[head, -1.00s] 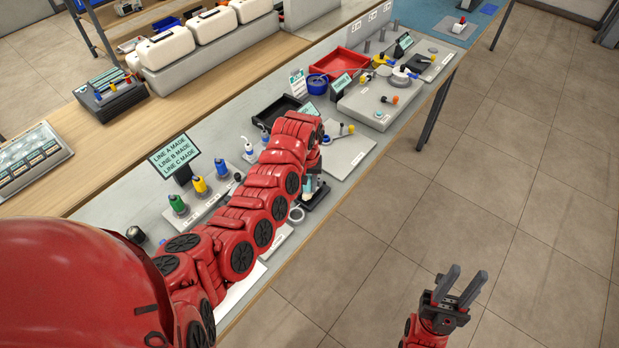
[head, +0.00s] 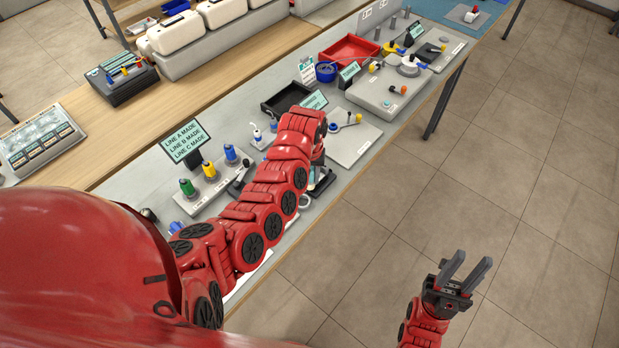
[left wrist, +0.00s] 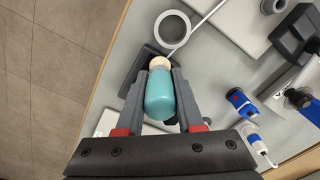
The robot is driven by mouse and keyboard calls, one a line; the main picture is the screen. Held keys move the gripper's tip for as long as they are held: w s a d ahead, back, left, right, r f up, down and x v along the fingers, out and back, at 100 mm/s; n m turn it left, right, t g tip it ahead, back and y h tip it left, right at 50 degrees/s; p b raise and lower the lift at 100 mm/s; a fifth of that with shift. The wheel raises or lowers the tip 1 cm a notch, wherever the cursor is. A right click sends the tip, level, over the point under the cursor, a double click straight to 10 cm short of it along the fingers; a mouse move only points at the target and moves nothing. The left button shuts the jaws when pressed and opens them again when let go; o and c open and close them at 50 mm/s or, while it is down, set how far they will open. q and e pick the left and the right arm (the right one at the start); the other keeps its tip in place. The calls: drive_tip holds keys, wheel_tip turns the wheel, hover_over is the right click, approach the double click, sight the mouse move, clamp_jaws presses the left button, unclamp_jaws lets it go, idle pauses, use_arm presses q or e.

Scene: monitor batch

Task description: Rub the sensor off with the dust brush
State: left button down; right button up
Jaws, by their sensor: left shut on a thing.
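In the left wrist view a smooth teal piece (left wrist: 160,97) with a cream, rounded end (left wrist: 159,63) sits between the fingers of my left gripper (left wrist: 164,80). The gripper is shut on it. I cannot tell from its shape whether it is the dust brush; no bristles show. A dark flat stand (left wrist: 143,72) lies below it on the bench. In the head view my left arm hides most of this gripper and the piece. My right gripper (head: 466,272) is open and empty over the floor, right of the bench. I cannot identify the sensor with certainty.
A grey ring (left wrist: 172,28) with a white cable lies close beyond the held piece. Blue-and-white parts (left wrist: 242,103) stand to its right. In the head view a line sign (head: 186,142), a black tray (head: 286,97) and a red tray (head: 349,49) stand on the bench.

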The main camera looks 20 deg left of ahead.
use_arm(q)
drive_tip(key=shift+w+d+f+b, duration=0.15)
drive_tip(key=shift+w+f+b, duration=0.25)
drive_tip(key=shift+b, duration=0.45)
drive_tip(key=shift+w+d+r+b, duration=0.15)
drive_tip(key=shift+w+r+b, duration=0.2)
drive_tip(key=shift+b, duration=0.05)
drive_tip(key=w+b, duration=0.1)
drive_tip(key=b, duration=0.2)
drive_tip(key=shift+w+d+f, duration=0.15)
drive_tip(key=shift+w+d, duration=0.05)
drive_tip(key=shift+w+d+b, duration=0.1)
drive_tip(key=shift+w+b, duration=0.1)
drive_tip(key=shift+b, duration=0.4)
drive_tip(key=shift+r, duration=0.3)
drive_tip(key=shift+r, duration=0.1)
drive_tip(key=shift+r+p, duration=0.45)
drive_tip(key=shift+r, duration=0.15)
wheel_tip(320, 180, up, 6)
drive_tip(key=shift+f+p, duration=0.2)
drive_tip(key=shift+p, duration=0.3)
